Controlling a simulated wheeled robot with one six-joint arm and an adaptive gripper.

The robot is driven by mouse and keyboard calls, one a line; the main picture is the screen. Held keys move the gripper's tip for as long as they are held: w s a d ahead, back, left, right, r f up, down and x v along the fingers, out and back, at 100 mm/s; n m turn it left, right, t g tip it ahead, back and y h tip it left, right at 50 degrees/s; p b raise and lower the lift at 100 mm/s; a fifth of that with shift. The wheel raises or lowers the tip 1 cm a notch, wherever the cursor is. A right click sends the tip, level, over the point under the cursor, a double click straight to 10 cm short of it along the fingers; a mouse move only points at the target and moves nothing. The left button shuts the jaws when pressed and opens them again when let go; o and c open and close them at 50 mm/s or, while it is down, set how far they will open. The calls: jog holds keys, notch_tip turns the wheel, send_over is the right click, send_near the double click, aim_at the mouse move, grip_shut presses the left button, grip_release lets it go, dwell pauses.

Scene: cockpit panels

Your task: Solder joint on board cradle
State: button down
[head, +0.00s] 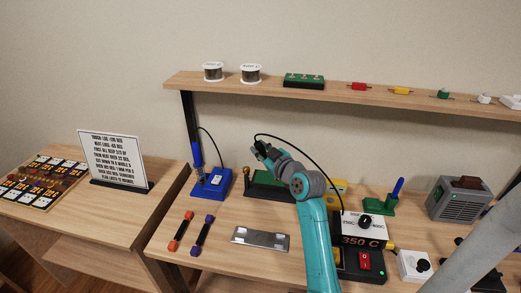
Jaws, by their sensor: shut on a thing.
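A black cable arcs from beside my gripper to the soldering station (362,228), which reads 350 C. A blue-handled tool (196,152) stands upright in a blue stand (213,183), left of my gripper. A second cable curves from its top. My arm hides part of the cradle, so the joint does not show.
A shelf (330,90) with two solder spools (213,71) and small parts runs along the back. Two strippers-like tools (202,235) and a metal plate (260,238) lie in front. A grey box (460,199) stands right. A sign (114,160) stands on the left table.

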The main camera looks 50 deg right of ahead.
jog(key=shift+r, duration=3.5)
